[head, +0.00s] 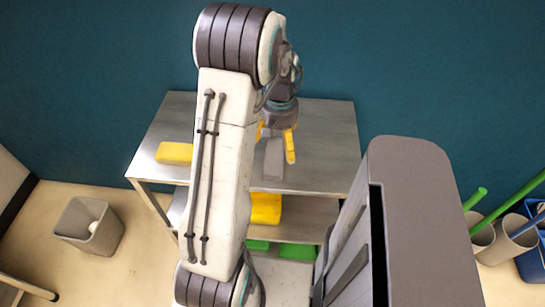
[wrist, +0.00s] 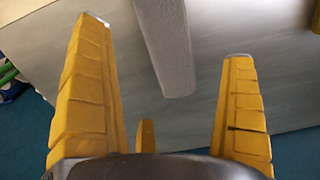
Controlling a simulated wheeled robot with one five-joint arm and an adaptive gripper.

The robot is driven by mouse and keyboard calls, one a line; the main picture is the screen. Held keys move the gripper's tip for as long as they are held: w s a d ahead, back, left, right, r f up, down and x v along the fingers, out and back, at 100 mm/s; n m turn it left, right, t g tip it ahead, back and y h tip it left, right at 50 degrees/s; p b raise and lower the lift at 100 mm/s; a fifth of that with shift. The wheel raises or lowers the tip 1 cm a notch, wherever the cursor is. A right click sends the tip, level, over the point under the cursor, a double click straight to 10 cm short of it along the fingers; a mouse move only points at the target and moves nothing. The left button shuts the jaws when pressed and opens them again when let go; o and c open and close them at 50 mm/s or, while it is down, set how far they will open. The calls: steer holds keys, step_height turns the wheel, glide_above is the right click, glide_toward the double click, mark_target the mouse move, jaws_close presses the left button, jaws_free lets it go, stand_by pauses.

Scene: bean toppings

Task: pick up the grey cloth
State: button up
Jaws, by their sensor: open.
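The grey cloth (head: 273,160) is a narrow, flat-looking grey block on the metal table top, partly hidden by my arm in the head view. In the wrist view the cloth (wrist: 163,45) runs from the top edge down between my fingers, with its near end showing. My gripper (head: 275,143) is over the table at the cloth. Its yellow fingers are spread wide, one to each side of the cloth in the wrist view (wrist: 166,42), with clear gaps. They hold nothing. The height of the fingertips over the table cannot be told.
The metal table (head: 325,135) has free room to the right of the cloth. A yellow folded cloth (head: 174,152) lies at its left. Yellow (head: 265,208) and green items sit on lower shelves. A bin (head: 90,226) stands left; bins with green poles stand right.

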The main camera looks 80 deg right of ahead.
mark_target(279, 154)
steer(key=shift+d+f+p, duration=0.15)
steer(key=shift+f+p, duration=0.15)
steer(key=shift+f, duration=2.95)
steer(key=shift+c, duration=0.4)
steer(key=c, duration=1.1)
steer(key=shift+r, duration=0.1)
steer(key=shift+r, duration=0.5)
steer(key=r, duration=0.3)
steer(key=shift+s+r, duration=0.2)
steer(key=shift+s, duration=0.15)
steer(key=s+a+r, duration=0.2)
steer(key=s, duration=0.1)
steer(key=s+a+r+b, duration=0.1)
steer(key=s+r, duration=0.1)
steer(key=s, duration=0.1)
steer(key=s+a+r, duration=0.2)
steer(key=s, duration=0.1)
steer(key=shift+s+a+r, duration=0.2)
steer(key=shift+s+a, duration=0.05)
steer(key=shift+a, duration=0.05)
